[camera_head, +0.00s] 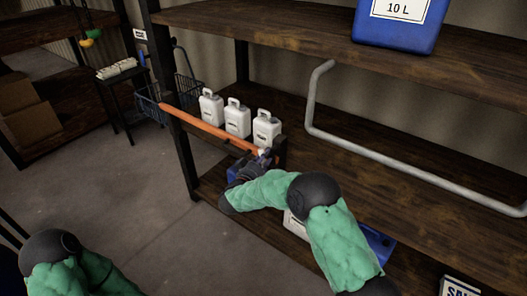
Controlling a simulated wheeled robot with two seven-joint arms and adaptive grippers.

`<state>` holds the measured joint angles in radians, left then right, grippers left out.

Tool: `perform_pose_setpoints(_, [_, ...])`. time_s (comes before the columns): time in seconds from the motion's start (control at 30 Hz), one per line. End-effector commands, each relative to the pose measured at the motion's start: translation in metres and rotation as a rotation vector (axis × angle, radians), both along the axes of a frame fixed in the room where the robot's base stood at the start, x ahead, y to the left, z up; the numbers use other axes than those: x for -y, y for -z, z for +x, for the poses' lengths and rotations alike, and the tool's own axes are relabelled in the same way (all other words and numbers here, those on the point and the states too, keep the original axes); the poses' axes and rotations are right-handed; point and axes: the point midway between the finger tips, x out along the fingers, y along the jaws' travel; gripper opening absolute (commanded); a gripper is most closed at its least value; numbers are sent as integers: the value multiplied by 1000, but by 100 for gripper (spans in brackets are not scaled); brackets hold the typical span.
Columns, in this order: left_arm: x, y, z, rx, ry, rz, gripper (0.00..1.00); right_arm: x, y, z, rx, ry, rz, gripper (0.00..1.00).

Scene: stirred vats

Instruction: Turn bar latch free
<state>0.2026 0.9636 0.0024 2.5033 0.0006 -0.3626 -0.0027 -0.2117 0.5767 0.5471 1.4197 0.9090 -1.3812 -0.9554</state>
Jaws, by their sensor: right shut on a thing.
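A long orange bar (208,127), which looks like the bar latch, runs across the front of the middle shelf. It slopes down to the right from near the dark rack post. My right gripper (262,156) is shut on the bar's right end, with its fingers small and partly hidden by the gripper body. My left arm shows at the bottom left corner, but its gripper is out of view.
White jugs (237,119) stand on the shelf behind the bar. A bent grey tube (390,163) spans the shelf front to the right. A blue 10 L container (398,32) sits on the upper shelf. A blue wire basket (152,104) is beyond the rack post (183,150). Floor at left is clear.

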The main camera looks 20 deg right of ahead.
Motion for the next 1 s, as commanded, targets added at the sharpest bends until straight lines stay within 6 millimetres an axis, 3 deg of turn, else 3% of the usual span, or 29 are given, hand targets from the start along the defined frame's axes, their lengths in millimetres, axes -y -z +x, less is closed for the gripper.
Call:
perform_pose_setpoints(0.03, [0,-17,0,0,0,0,40,2,-6,-1,-30,7,-20,0])
perform_pose_setpoints(0.2, [0,-45,0,0,0,0,40,2,-7,-1,-129,7,-97,0])
perform_pose_setpoints(0.7, [0,-122,0,0,0,0,40,0,-9,2,-458,8,-353,0])
perform_pose_setpoints(1.0, [0,-157,0,0,0,0,40,-1,-9,5,-680,9,-529,0])
